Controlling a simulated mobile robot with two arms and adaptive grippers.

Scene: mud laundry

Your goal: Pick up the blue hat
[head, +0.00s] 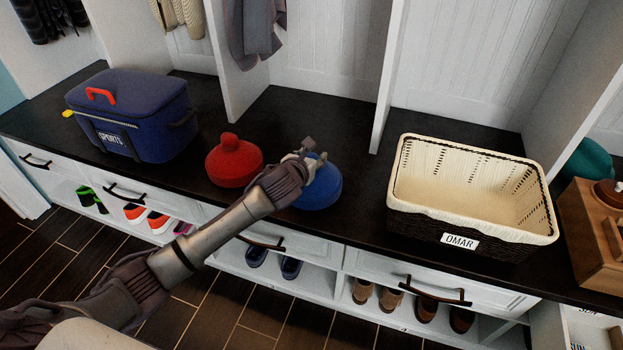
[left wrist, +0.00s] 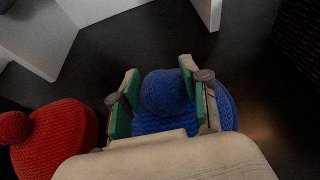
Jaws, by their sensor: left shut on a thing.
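The blue knitted hat (head: 318,190) sits on the dark bench top, right of the red hat. In the left wrist view the blue hat (left wrist: 215,108) has its round pompom between the green-padded fingers. My left gripper (head: 308,160) is over the top of the blue hat and shut on its pompom; it also shows in the left wrist view (left wrist: 160,92). The gripper and arm hide part of the hat in the head view. My right gripper is not in view.
A red hat (head: 233,162) stands close to the left of my gripper. A navy sports bag (head: 150,100) is farther left. A basket labelled OMAR (head: 420,220) stands to the right. White dividers (head: 388,85) rise behind. Shoes sit in cubbies below.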

